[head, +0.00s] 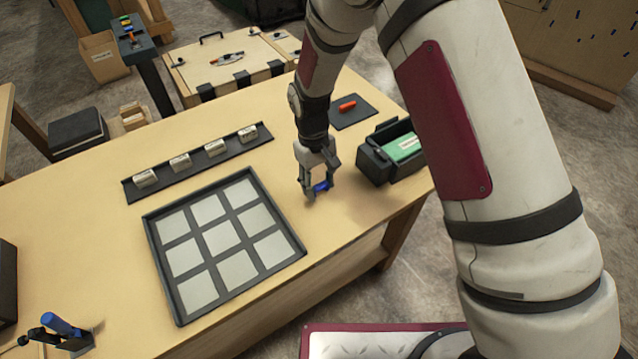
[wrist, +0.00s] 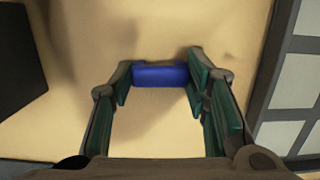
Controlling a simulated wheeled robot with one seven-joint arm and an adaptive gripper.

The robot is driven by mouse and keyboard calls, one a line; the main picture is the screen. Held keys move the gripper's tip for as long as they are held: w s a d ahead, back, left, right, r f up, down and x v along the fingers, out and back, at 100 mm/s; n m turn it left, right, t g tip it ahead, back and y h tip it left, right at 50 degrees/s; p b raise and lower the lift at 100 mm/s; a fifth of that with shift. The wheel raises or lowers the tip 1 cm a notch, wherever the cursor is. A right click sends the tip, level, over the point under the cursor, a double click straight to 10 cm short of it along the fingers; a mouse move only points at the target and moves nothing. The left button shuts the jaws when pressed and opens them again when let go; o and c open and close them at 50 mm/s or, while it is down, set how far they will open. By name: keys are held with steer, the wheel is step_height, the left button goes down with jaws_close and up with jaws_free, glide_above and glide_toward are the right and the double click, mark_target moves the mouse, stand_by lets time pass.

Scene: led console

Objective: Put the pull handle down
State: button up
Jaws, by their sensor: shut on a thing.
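My gripper (head: 317,189) is over the right part of the wooden table, pointing down. Its fingers are shut on a short blue bar, the pull handle (head: 322,186). In the wrist view, the pull handle (wrist: 161,75) lies crosswise between the two fingertips (wrist: 160,79), its ends against the green pads. Bare table shows beneath and around it. I cannot tell whether the handle touches the table or hangs just above it.
A dark tray with pale square panels (head: 293,246) lies left of my gripper. A dark box with a green block (head: 372,163) stands to the right. A small dark mat (head: 362,118) bears a red-orange piece. A rail with several labelled blocks (head: 197,167) lies behind the tray.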

steer(key=shift+f, duration=0.25)
steer(key=shift+f, duration=0.15)
steer(key=o, duration=0.9)
step_height(320, 180, up, 12)
steer(key=w+b, duration=0.1)
steer(key=shift+w+a, duration=0.3)
steer(key=shift+a, duration=0.15)
